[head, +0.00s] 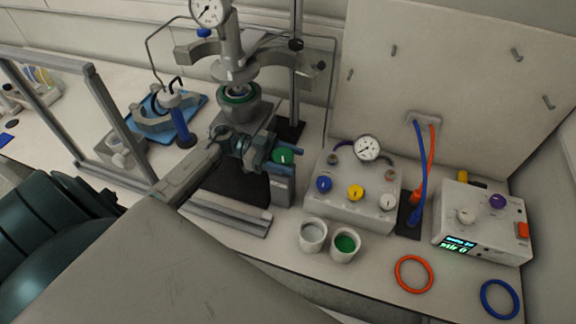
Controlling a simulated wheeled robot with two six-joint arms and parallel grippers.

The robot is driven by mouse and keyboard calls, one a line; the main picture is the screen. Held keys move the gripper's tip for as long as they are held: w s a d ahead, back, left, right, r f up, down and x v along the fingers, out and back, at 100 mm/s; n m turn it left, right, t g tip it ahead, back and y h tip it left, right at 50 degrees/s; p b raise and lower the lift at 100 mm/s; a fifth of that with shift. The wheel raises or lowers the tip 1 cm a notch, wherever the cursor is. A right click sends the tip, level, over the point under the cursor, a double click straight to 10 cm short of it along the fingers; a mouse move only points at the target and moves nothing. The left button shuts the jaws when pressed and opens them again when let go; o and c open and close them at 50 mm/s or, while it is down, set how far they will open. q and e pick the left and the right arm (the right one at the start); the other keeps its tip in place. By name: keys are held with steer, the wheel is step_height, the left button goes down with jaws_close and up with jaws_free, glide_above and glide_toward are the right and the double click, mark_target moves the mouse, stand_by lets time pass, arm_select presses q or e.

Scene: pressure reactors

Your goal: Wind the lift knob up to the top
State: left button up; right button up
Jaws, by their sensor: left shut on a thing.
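The lift knob (284,156) is green with a pale mark. It sits on the front of a grey lift block (282,188) at the base of the reactor stand. My left gripper (271,154) reaches in from the left and is shut on the knob. Its fingers are small in the view and partly merge with the knob. Above it, a grey vessel (238,110) with a green ring stands under the reactor head (233,50). I cannot tell whether vessel and head touch. My right gripper is not in view.
A control box (352,205) with coloured knobs and a gauge stands right of the stand. Two cups (313,232) are in front of it. A heater box (485,243) and two rings (414,274) are further right. A grey frame (66,122) stands at left.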

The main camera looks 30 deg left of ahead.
arm_select(q)
steer(key=shift+s+d+f+m+g+b, duration=0.1)
steer(key=shift+s+m+g+b, duration=0.05)
steer(key=shift+m+g+b, duration=0.8)
steer(key=shift+s+d+m+g+b, duration=0.15)
steer(key=shift+m+g+b, duration=0.4)
steer(key=shift+g, duration=0.7)
steer(key=shift+a+f, duration=0.1)
steer(key=shift+f, duration=0.05)
steer(key=o, duration=0.9)
steer(key=shift+c, duration=0.2)
steer(key=shift+o, duration=0.7)
